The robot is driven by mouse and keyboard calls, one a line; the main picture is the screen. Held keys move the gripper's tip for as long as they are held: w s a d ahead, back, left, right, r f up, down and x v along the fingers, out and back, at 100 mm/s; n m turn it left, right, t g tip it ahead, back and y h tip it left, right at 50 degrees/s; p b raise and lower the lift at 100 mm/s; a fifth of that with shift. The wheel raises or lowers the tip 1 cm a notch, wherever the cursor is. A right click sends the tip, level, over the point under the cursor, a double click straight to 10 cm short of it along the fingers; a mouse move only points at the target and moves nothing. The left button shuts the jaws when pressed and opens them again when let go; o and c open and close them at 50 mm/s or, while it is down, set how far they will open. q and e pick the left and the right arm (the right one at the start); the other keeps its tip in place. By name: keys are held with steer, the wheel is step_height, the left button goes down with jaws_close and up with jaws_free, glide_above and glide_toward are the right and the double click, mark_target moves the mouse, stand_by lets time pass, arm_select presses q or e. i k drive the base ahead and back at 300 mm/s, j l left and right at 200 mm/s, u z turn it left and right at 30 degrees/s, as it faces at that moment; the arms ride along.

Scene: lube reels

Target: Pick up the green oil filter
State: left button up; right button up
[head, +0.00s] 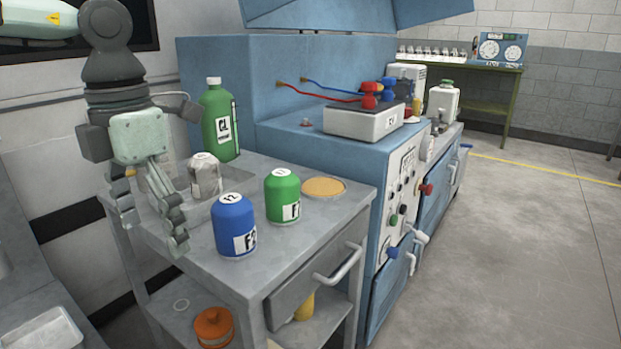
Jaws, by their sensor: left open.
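The green oil filter (282,196) is a short can with a white label and a white-marked top. It stands upright on the grey cart top (315,228), near the cart's right side. A blue filter (234,226) marked 12 stands just left of it and nearer the front. My left gripper (176,222) is open, fingers pointing down, at the cart's left edge. It is left of the blue filter and well apart from the green one. My right gripper is not in view.
A grey-white filter (204,177) and a tall green bottle (219,122) stand behind. A tan disc (323,188) lies right of the green filter. A blue machine (345,160) borders the cart's right side. The cart's drawer handle (339,264) sticks out in front.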

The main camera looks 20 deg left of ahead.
mark_target(282, 198)
steer(key=i+l, duration=0.15)
steer(key=i, duration=0.25)
steer(key=i+l, duration=0.2)
steer(key=i, duration=0.2)
